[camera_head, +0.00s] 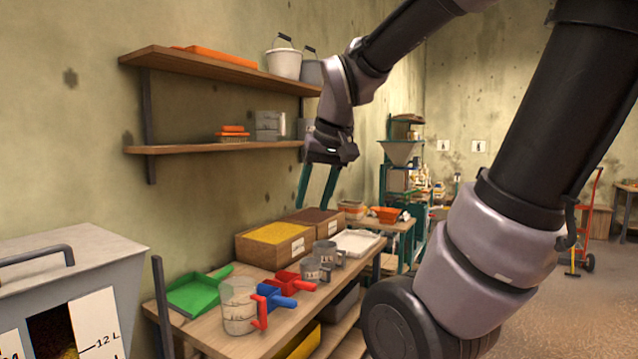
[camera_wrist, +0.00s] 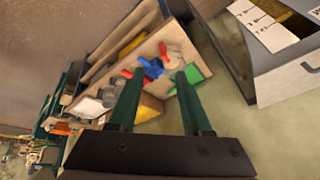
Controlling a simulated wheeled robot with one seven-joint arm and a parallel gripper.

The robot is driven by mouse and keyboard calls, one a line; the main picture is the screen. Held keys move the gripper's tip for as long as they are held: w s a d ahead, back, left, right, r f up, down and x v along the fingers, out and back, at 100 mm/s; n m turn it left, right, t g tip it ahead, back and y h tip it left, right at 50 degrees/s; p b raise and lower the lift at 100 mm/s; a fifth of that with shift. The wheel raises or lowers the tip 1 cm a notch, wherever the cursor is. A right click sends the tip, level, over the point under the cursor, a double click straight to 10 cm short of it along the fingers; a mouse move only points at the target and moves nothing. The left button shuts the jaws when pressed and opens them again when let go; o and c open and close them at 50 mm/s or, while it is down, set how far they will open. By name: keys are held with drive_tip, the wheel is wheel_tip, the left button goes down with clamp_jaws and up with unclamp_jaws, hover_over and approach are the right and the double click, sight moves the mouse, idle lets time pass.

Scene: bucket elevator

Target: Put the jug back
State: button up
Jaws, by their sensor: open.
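A see-through measuring jug (camera_head: 239,312) with dark markings stands upright at the near end of the wooden bench (camera_head: 290,318). A red handle shape (camera_head: 262,309) shows at its right side. The jug seems to be the pale round thing (camera_wrist: 172,62) in the wrist view. My gripper (camera_head: 317,195) is open and empty, pointing down in the air above the bench's far part, apart from the jug. Its two green fingers stand wide apart in the wrist view (camera_wrist: 158,78). Another clear container (camera_head: 268,126) stands on the lower wall shelf (camera_head: 205,146).
A green dustpan-like scoop (camera_head: 196,294), blue scoop (camera_head: 283,299), red scoop (camera_head: 294,279) and grey metal cups (camera_head: 313,270) crowd the bench. Boxes of yellow grain (camera_head: 272,240) and brown grain (camera_head: 316,221) stand behind. A grey bin (camera_head: 65,280) is at left. The upper shelf (camera_head: 205,68) holds buckets.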

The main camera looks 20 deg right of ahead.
drive_tip(key=s+r+m+t, duration=0.2)
drive_tip(key=s+r, duration=0.1)
drive_tip(key=shift+s+a+r+t+y, duration=0.15)
drive_tip(key=shift+s+a+t+y, duration=0.1)
drive_tip(key=shift+t+y, duration=0.15)
drive_tip(key=shift+a, duration=0.1)
idle(0.4)
